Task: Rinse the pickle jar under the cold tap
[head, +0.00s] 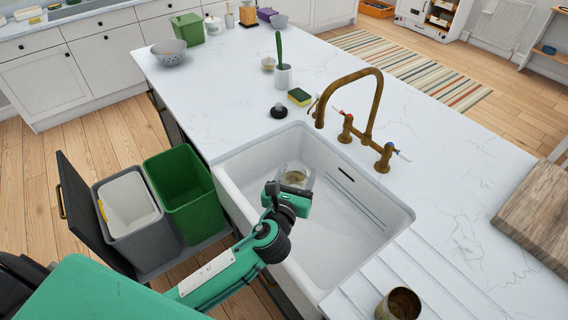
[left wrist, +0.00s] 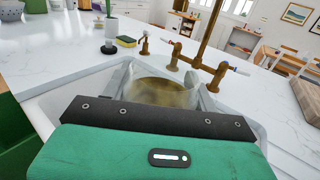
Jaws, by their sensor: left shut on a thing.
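A clear glass jar (head: 293,170) with murky yellowish-brown contents is in the white sink basin (head: 350,225). My left gripper (head: 297,181) is shut on the jar, partly covering it. In the left wrist view the jar (left wrist: 162,93) sits between the fingers, its mouth facing up; its base is hidden. The brass tap (head: 376,95) arches from the counter behind the sink. It has a red-marked handle (head: 345,127) and a blue-marked handle (head: 386,155). I see no water running. The jar is left of the spout. My right gripper is not in view.
A green-and-yellow sponge (head: 299,97) and a black round object (head: 278,111) lie behind the sink. A brass-coloured cup (head: 399,304) stands on the drainer at front right. A wooden board (head: 540,215) lies far right. Open bins (head: 185,190) stand at left.

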